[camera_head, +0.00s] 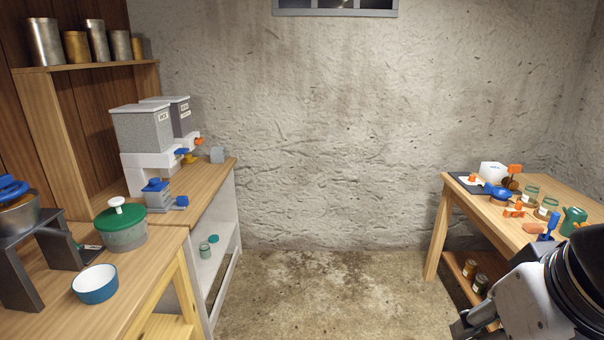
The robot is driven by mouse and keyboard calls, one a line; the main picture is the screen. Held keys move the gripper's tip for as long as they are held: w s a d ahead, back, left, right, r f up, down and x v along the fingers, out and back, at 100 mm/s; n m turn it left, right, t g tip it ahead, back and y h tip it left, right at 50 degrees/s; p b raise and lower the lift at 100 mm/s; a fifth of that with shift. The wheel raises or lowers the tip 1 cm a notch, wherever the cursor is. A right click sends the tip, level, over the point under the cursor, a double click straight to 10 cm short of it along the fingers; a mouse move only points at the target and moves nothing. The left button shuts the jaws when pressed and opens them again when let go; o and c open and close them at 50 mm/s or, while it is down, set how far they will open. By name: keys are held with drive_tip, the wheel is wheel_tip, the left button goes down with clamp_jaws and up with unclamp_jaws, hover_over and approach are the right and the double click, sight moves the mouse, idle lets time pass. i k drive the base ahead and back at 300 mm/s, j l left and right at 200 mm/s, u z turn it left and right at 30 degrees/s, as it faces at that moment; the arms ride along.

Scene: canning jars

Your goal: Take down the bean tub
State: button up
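Two grey speckled tubs with pale lids sit on white dispenser bases on the left wooden counter. The nearer tub (143,132) and the farther tub (181,118) each carry a small label. The labels are too small to read surely, so I cannot tell which is the bean tub. The nearer tub partly hides the farther one. The nearer base has a blue part at its front, and the farther one has orange parts. My gripper (468,326) is only partly in view at the bottom right, far from both tubs. Its opening does not show.
A green-lidded pot (122,238), a blue bowl (95,284) and a dark metal stand (18,262) crowd the near left table. Cans line the shelf (85,66) above. Jars and small tools fill the right table (570,202). The middle floor (300,290) is clear.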

sight(218, 154)
drive_tip(key=i, duration=1.9)
drive_tip(key=i+l+u, duration=0.25)
drive_tip(key=i+u, duration=0.15)
drive_tip(key=i, duration=0.45)
drive_tip(key=i+l+u, duration=0.45)
drive_tip(key=i, duration=0.35)
drive_tip(key=i+l+u, duration=0.4)
drive_tip(key=i+l, duration=0.3)
drive_tip(key=l, duration=0.2)
